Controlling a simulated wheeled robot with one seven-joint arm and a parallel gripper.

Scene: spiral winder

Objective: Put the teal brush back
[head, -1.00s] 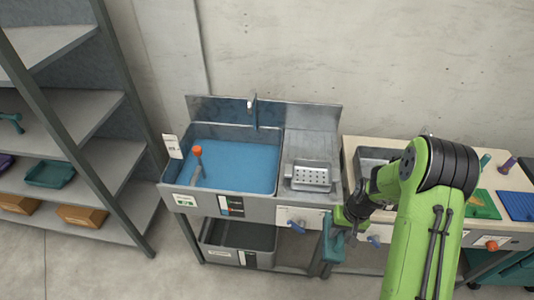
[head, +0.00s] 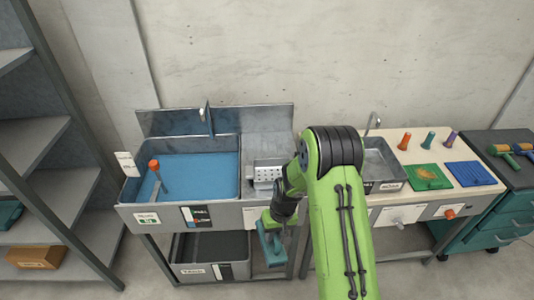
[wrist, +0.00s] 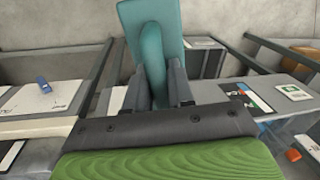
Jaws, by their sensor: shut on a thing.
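My gripper (head: 268,220) is shut on the teal brush (head: 271,246), which hangs in front of the sink bench below its top edge. In the wrist view the gripper's two fingers (wrist: 156,88) are closed around the brush's curved handle (wrist: 153,62). The brush's broad flat teal part (wrist: 170,25) is at the top of that view. Its bristle side is not clear to me.
The sink basin (head: 210,160) with blue liquid holds an orange-topped tool (head: 156,170). The worktop at right bears upright orange (head: 405,140), teal (head: 431,139) and purple (head: 451,138) handles, plus green and blue mats (head: 468,176). A cabinet (head: 505,205) and shelving (head: 45,150) flank it.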

